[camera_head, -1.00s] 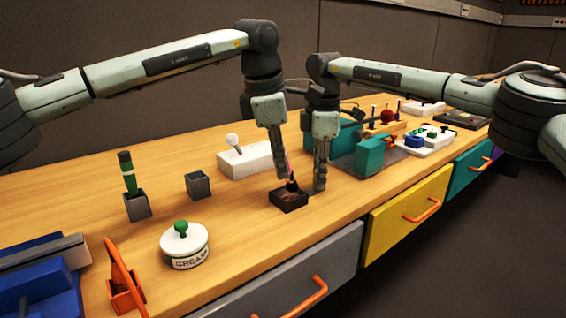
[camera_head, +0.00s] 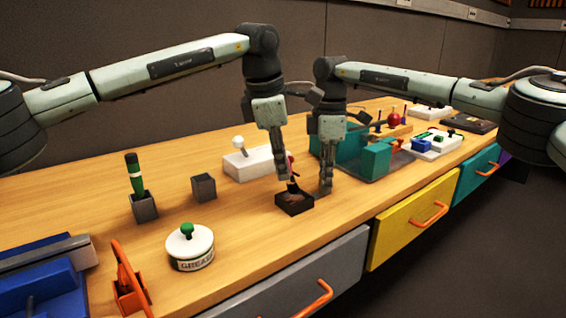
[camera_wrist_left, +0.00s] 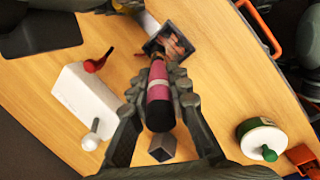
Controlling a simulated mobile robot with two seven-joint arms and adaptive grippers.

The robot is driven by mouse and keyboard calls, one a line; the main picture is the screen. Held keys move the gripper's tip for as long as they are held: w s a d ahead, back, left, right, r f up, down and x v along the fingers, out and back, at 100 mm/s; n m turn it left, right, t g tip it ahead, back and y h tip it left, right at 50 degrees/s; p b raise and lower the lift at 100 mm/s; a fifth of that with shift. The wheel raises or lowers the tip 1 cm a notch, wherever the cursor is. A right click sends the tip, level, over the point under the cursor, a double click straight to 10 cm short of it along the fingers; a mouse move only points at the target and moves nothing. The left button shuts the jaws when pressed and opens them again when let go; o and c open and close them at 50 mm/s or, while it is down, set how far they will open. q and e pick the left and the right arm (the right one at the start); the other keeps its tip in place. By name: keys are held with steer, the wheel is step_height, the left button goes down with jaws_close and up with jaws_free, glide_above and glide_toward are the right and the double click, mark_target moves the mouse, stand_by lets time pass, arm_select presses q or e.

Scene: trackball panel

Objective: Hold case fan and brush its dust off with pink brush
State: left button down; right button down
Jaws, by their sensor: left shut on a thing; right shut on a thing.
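The case fan (camera_head: 294,204) is a small dark square with a brown, dusty-looking top, low over the table or on it. It also shows in the left wrist view (camera_wrist_left: 168,44). My left gripper (camera_head: 281,176) is shut on the pink brush, whose pink handle (camera_wrist_left: 159,100) shows between the fingers in the left wrist view. The brush's dark lower end (camera_head: 293,187) is at the fan's top; contact is unclear. My right gripper (camera_head: 326,188) is shut at the fan's right side. Its grip on the fan's edge is partly hidden.
A grease pot (camera_head: 190,250), an empty grey holder (camera_head: 203,187) and a holder with a green stick (camera_head: 145,207) stand left. A white block with a white knob (camera_head: 248,163) is behind the brush. A teal fixture (camera_head: 376,160) stands right. The table in front of the fan is clear.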

arm_select(q)
steer(key=shift+s+a+f, duration=0.1)
steer(key=shift+s+a, duration=0.1)
steer(key=shift+a, duration=0.1)
steer(key=shift+a, duration=0.1)
steer(key=shift+s+a, duration=0.35)
steer(key=shift+a, duration=0.1)
steer(key=shift+s+d, duration=0.1)
steer(key=shift+s+d, duration=0.25)
steer(key=shift+s, duration=0.1)
stand_by(0.4)
steer(key=shift+s, duration=0.15)
